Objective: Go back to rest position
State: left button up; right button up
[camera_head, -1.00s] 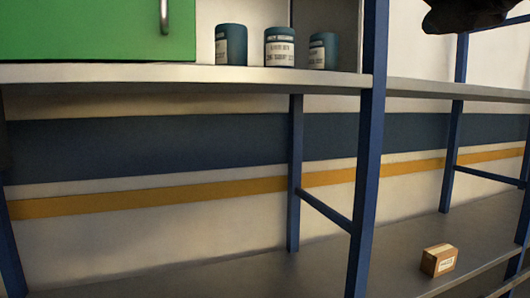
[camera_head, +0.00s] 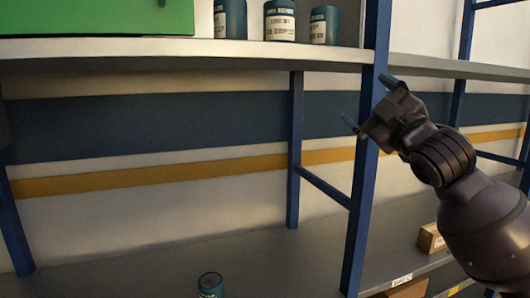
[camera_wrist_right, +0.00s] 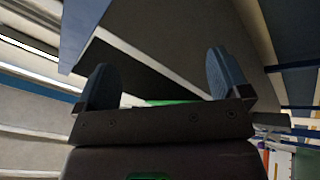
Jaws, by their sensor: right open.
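My right gripper (camera_head: 367,103) comes in from the right in the head view, in front of a blue shelf post. Its fingers are spread and nothing is between them. In the right wrist view the two blue-padded fingers of the gripper (camera_wrist_right: 158,85) stand wide apart, with shelf surfaces beyond them. My left gripper is not in the head view.
A white shelf (camera_head: 190,50) holds several blue cans (camera_head: 279,21) and a green cabinet (camera_head: 95,17). A blue post (camera_head: 362,190) stands close to my right gripper. The lower shelf (camera_head: 290,265) bears a can (camera_head: 210,285) and a cardboard box (camera_head: 430,239).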

jog(key=s+d+f+m+g+h, duration=0.1)
jog(key=d+f+m+h, duration=0.15)
jog(key=f, duration=0.95)
jog(key=s+d+f+m+g+h, duration=0.1)
jog(key=f+m, duration=0.3)
jog(key=f, duration=0.9)
jog(key=s+d+f+m+g+h, duration=0.15)
jog(key=f+m, duration=0.25)
jog(key=f, duration=0.8)
jog(key=s+d+f+m+g+h, duration=0.1)
jog(key=s+f+m+g+h, duration=0.1)
jog(key=s+f, duration=1)
jog(key=s+d+f+m+g+h, duration=0.2)
jog(key=s+f+g, duration=0.1)
jog(key=s+f, duration=1)
notch_tip(320, 180, down, 3)
jog(key=shift+s+r+g, duration=0.15)
jog(key=shift+s+g, duration=0.15)
jog(key=shift+g, duration=0.05)
jog(key=shift+d+m, duration=0.1)
jog(key=shift+m, duration=0.15)
